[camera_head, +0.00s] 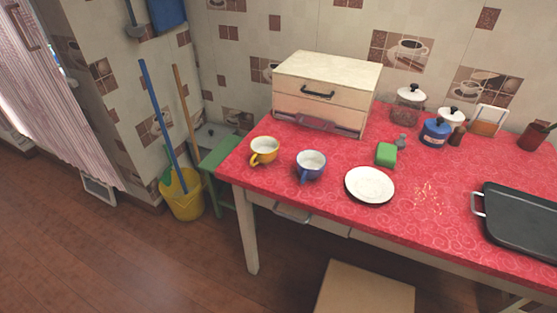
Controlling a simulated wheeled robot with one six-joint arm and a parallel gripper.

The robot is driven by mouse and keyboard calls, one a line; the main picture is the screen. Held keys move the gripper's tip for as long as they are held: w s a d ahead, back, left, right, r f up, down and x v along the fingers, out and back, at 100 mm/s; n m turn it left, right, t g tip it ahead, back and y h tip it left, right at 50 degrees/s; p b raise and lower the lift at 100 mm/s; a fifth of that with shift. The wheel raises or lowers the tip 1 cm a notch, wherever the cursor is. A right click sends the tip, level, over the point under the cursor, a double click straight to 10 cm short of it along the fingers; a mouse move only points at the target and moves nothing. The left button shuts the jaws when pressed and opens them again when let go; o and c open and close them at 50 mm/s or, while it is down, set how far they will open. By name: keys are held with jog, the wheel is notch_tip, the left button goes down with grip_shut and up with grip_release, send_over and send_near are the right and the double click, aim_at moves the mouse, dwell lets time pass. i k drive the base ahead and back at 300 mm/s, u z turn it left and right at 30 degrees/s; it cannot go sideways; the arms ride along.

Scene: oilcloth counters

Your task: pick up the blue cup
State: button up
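The blue cup (310,170) stands upright on the red patterned oilcloth of the counter (325,206), near its front edge. Its inside is white, and its handle points toward the front. A yellow cup (264,152) stands to its left, and a white plate (369,187) lies to its right. The cups are apart from each other. My gripper is not in view.
A bread box (325,88) stands behind the cups. A green block (386,154), a small blue pot (435,132) and jars are at the back right. A black tray (520,220) lies at right. A yellow bucket (184,199) and a stool (528,305) are on the floor.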

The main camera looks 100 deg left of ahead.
aim_at(311, 164)
jog(key=u, duration=3.35)
